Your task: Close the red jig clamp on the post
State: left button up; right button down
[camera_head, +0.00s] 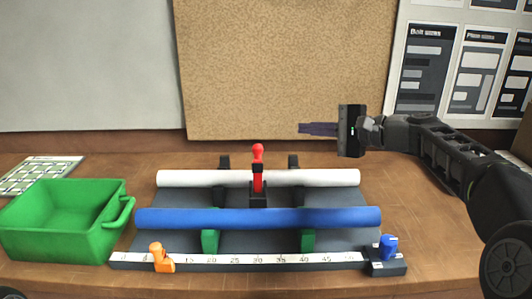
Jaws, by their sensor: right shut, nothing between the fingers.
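The red jig clamp (258,171) stands at the middle of the jig, with a red knob on top and a black base. Its handle points upright. A white post (205,178) lies across dark supports and passes behind the clamp. A blue post (205,217) lies in front of it on green supports. My right gripper (303,129) reaches in from the right, above and to the right of the clamp. Its fingers are shut, empty, point left and touch nothing. My left gripper is not in view.
A green bin (62,225) stands at the left. A white ruler (200,261) runs along the jig's front, with an orange stop (160,258) and a blue knob (388,247). A keypad-like sheet (38,174) lies back left. The table right of the jig is clear.

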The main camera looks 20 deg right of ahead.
jog(key=f+b, duration=0.2)
jog(key=f, duration=0.1)
jog(key=f+b, duration=0.2)
jog(key=shift+w+f+b, duration=0.2)
jog(key=shift+f+b, duration=0.2)
jog(key=shift+r, duration=0.1)
jog(key=p+x, duration=0.2)
jog(key=x, duration=0.8)
jog(key=shift+a, duration=0.1)
jog(key=s+a, duration=0.1)
jog(key=s+a+r, duration=0.1)
jog(key=s, duration=0.1)
jog(key=shift+r+p, duration=0.1)
jog(key=shift+p, duration=0.25)
